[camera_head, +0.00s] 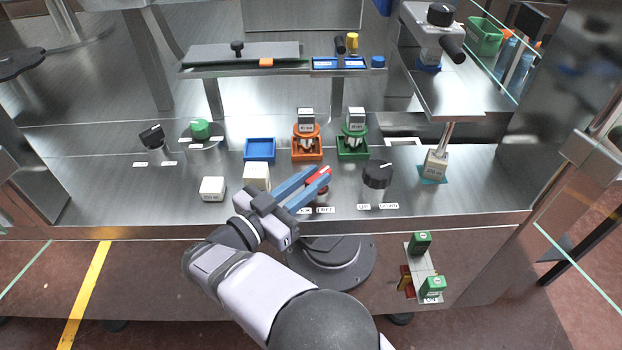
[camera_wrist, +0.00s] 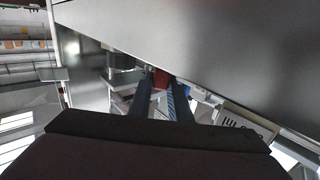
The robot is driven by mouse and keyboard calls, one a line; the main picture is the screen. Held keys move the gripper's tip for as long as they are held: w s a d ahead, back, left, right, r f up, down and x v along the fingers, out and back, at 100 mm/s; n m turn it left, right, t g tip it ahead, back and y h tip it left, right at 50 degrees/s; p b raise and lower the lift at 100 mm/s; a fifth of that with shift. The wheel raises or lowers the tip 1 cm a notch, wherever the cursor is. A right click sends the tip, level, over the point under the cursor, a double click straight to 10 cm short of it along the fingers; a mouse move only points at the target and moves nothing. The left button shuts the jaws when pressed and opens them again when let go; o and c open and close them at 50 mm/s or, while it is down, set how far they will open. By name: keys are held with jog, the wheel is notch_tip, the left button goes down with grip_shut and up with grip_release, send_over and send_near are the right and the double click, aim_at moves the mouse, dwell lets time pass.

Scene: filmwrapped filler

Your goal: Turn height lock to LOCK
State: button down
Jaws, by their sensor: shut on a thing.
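My gripper (camera_head: 320,174) reaches in from the front over the steel table, with its two blue fingers pointing up and to the right. The fingers are shut on a small red handle (camera_head: 317,177), which I take to be the height lock; its dark red base shows just below the fingertips. Two small white labels (camera_head: 325,210) lie in front of it; the left one is partly hidden and their text is too small to read surely. In the wrist view the red handle (camera_wrist: 161,79) sits between the fingertips (camera_wrist: 163,86). The handle's exact turn angle cannot be told.
A black knob (camera_head: 377,174) with two labels stands close to the right. White blocks (camera_head: 212,188) and a blue tray (camera_head: 260,150) are to the left. Orange (camera_head: 306,142) and green (camera_head: 353,142) holders stand behind. A raised shelf (camera_head: 450,88) overhangs at right.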

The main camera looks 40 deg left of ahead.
jog(key=shift+w+r, duration=0.1)
jog(key=shift+r, duration=0.15)
jog(key=c, duration=1.6)
grip_release()
jog(key=shift+c, duration=0.2)
jog(key=shift+f, duration=0.1)
jog(key=shift+s+f, duration=0.1)
jog(key=shift+s, duration=0.3)
jog(key=shift+s+b, duration=1.1)
jog(key=shift+s, duration=2.2)
